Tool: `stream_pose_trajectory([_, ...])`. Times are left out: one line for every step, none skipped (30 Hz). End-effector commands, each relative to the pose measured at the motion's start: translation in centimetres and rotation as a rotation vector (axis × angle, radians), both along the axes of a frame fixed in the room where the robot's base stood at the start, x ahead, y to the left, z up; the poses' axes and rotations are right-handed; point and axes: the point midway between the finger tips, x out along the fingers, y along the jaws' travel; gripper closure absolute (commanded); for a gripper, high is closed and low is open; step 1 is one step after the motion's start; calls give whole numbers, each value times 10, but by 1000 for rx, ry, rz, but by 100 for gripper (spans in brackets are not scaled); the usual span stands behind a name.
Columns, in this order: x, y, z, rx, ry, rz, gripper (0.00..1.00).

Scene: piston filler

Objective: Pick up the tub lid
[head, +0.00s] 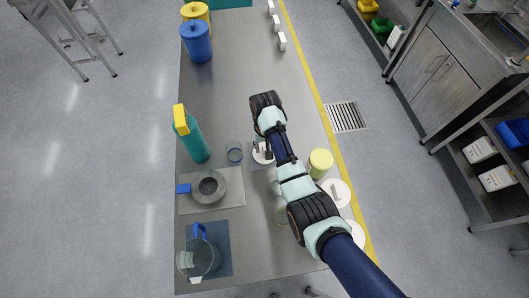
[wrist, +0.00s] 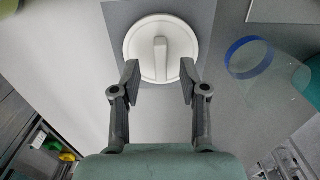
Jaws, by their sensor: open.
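A round white lid with a raised bar handle (wrist: 160,30) lies flat on a grey mat (wrist: 120,15) in the wrist view. In the head view only part of this lid (head: 262,158) shows, under my gripper. My gripper (wrist: 159,82) is open and empty. Its two fingertips are at the lid's near edge in the picture, one on each side of the bar handle. The gap in height between the fingertips and the lid cannot be told. In the head view the arm hides much of this area.
A clear container with a blue rim (wrist: 248,58) is close on the right in the wrist view. In the head view a teal bottle (head: 191,140), a metal funnel-like part (head: 209,186), a clear jug (head: 198,258), a yellow-green jar (head: 320,162) and another white disc (head: 337,194) stand around the arm.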

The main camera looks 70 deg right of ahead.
Motion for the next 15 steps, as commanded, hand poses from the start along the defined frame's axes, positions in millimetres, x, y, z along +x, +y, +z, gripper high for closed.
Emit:
stream_pose_trajectory([0, 0, -11, 1, 1, 0, 56])
stream_pose_trajectory([0, 0, -15, 2, 1, 0, 56])
stream_pose_trajectory([0, 0, -19, 1, 1, 0, 56])
stream_pose_trajectory([0, 0, -21, -1, -1, 0, 56])
stream_pose_trajectory([0, 0, -22, -1, -1, 0, 56])
stream_pose_trajectory([0, 0, -23, -1, -1, 0, 56])
stream_pose_trajectory([0, 0, -23, -1, -1, 0, 56])
stream_pose_trajectory([0, 0, -23, -1, -1, 0, 56])
stream_pose_trajectory([0, 0, -23, -1, -1, 0, 56])
stream_pose_trajectory([0, 0, -23, -1, -1, 0, 56])
stream_pose_trajectory([0, 0, -23, -1, -1, 0, 56])
stream_pose_trajectory([0, 0, -23, -1, -1, 0, 61])
stream_pose_trajectory([0, 0, -23, -1, -1, 0, 66])
stream_pose_trajectory([0, 0, -22, -1, -1, 0, 71])
stream_pose_trajectory([0, 0, -22, -1, -1, 0, 78])
